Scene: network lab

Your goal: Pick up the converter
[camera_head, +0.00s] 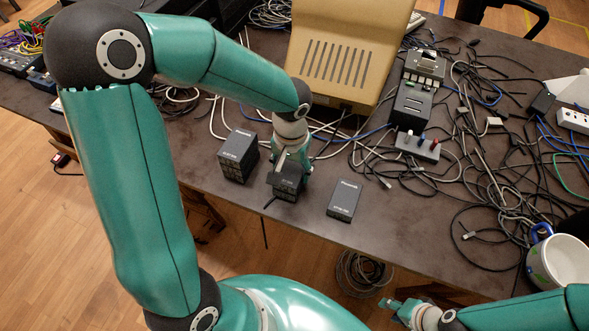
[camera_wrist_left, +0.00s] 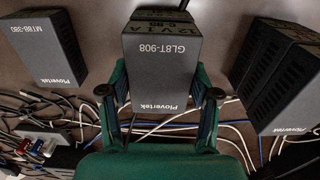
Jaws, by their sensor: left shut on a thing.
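A dark grey Plovertek box labelled GL8T-908 (camera_wrist_left: 162,62), the likely converter, is between the fingers of my left gripper (camera_wrist_left: 160,97). In the head view this box (camera_head: 287,188) is near the front table edge, partly hidden by my left gripper (camera_head: 290,172). The gripper is shut on it from above; I cannot tell whether it is off the table. A second box (camera_head: 239,155) stands to its left. A flatter box, labelled MT8B-380 (camera_wrist_left: 45,45), lies to its right in the head view (camera_head: 344,199). My right gripper (camera_head: 402,306) is low in front of the table; its jaw state is unclear.
A beige slotted case (camera_head: 345,50) stands behind the boxes. A white mug (camera_head: 557,262) is at far right.

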